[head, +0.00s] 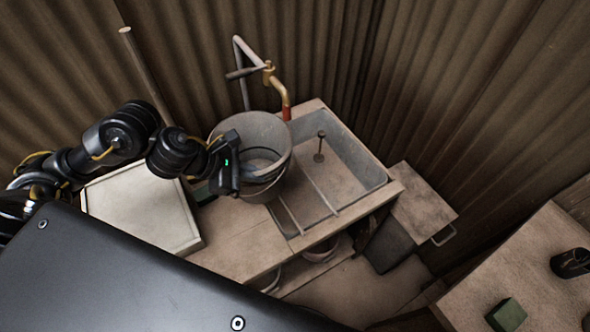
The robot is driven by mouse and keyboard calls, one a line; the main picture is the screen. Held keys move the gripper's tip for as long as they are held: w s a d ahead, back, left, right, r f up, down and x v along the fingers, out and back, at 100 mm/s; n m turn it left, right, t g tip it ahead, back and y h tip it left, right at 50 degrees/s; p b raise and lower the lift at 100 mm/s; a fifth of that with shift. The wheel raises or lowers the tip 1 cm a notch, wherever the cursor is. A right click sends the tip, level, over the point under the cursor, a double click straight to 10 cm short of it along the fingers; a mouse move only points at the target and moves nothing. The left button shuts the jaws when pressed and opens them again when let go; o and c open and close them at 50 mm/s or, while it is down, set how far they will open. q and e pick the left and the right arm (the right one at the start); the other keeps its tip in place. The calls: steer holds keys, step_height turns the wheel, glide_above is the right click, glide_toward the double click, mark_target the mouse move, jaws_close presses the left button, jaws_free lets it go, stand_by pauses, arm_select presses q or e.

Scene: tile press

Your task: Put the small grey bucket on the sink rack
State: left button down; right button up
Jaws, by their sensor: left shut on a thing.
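The small grey bucket (268,130) is at the left end of the sink, its open top facing up towards me. My left gripper (232,166) is shut on the bucket's near left side and covers part of it. The bucket overlaps the sink's left edge in the picture; I cannot tell whether its base touches anything. The sink rack (318,190) shows as thin pale bars across the near left part of the sink basin, just right of the bucket. My right gripper is not in view.
A tap (282,92) rises behind the bucket, close to its rim. The sink basin (345,165) has a dark upright drain piece. A pale tray (140,205) lies left on the counter. A bin (390,245) stands right; a table with a green block (506,314) is lower right.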

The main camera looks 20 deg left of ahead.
arm_select(q)
steer(key=w+d+p, duration=0.3)
steer(key=w+d, duration=0.3)
steer(key=d, duration=0.1)
steer(key=shift+r, duration=0.15)
steer(key=f, duration=0.2)
steer(key=d+f, duration=0.1)
steer(key=shift+w+f, duration=0.25)
steer(key=shift+w, duration=0.1)
steer(key=shift+f, duration=0.2)
steer(key=c, duration=1.6)
jaws_free()
steer(key=shift+s, duration=0.1)
